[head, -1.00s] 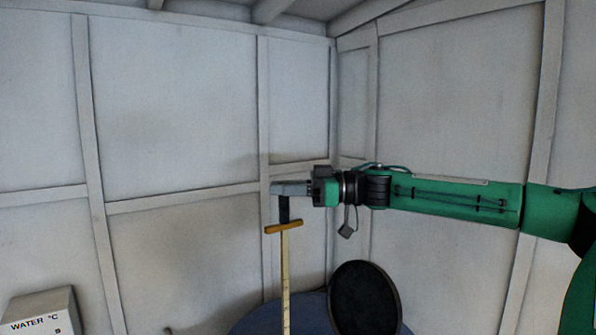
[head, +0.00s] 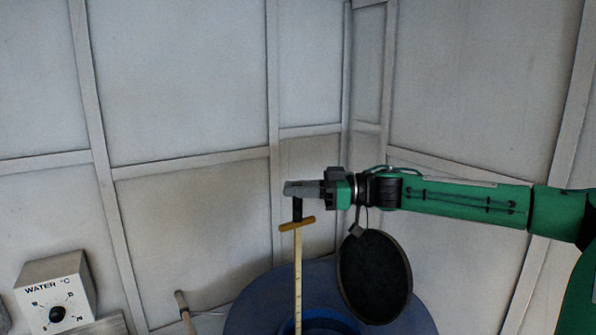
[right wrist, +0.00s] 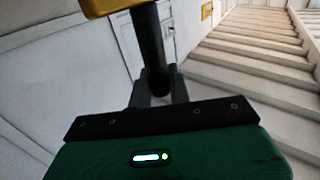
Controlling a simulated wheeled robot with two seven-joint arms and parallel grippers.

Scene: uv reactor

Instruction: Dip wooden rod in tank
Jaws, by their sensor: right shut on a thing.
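The wooden rod (head: 298,275) hangs upright, pale with marks along it, under a yellow-brown crosspiece (head: 297,224) and a black handle (head: 297,208). My right gripper (head: 291,188) is shut on the black handle, which also shows in the right wrist view (right wrist: 149,45). The blue round tank (head: 255,300) stands below, with its opening partly in view at the bottom edge. The rod's lower end is cut off by the frame, so I cannot tell whether it is inside the tank. My left gripper is not in view.
A round dark lid (head: 374,277) stands tilted up at the tank's right side, under my right arm. A water temperature box (head: 57,292) with a dial is at the lower left. A thin pipe (head: 183,307) rises left of the tank.

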